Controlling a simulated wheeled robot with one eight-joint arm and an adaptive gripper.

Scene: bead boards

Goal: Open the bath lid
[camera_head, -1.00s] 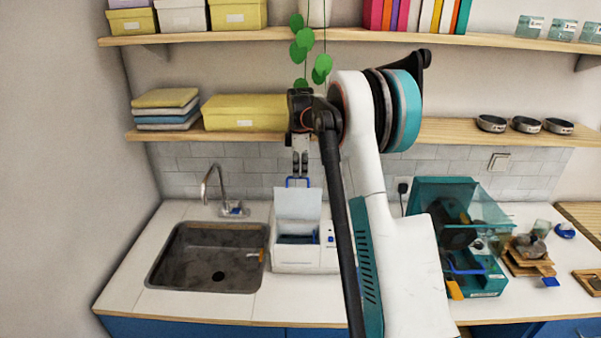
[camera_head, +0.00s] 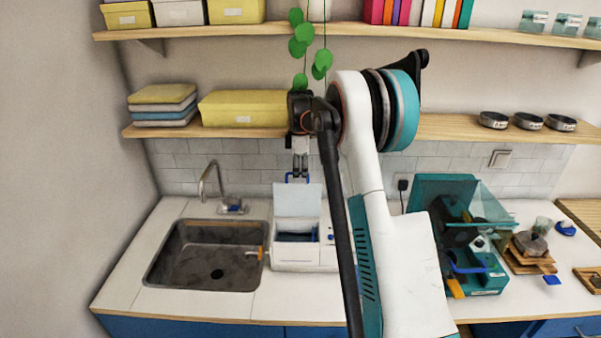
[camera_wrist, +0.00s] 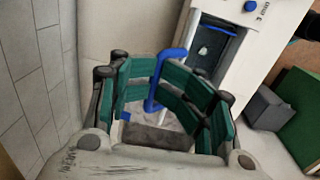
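The bath (camera_head: 290,252) is a white box on the counter, right of the sink. Its pale lid (camera_head: 298,200) stands raised and close to upright at the back, and the dark inside shows. A blue handle (camera_head: 297,177) is at the lid's top edge; it also shows in the wrist view (camera_wrist: 154,94). My gripper (camera_head: 300,172) points down at the handle. In the wrist view its teal fingers (camera_wrist: 158,82) come together on the handle and appear shut on it. Part of the bath's right side is hidden behind my arm in the head view.
The sink (camera_head: 205,255) with its tap (camera_head: 212,185) lies left of the bath. A teal machine (camera_head: 465,245) and small wooden stands (camera_head: 530,262) are on the right counter. A shelf (camera_head: 165,131) and hanging green leaves (camera_head: 300,47) are above.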

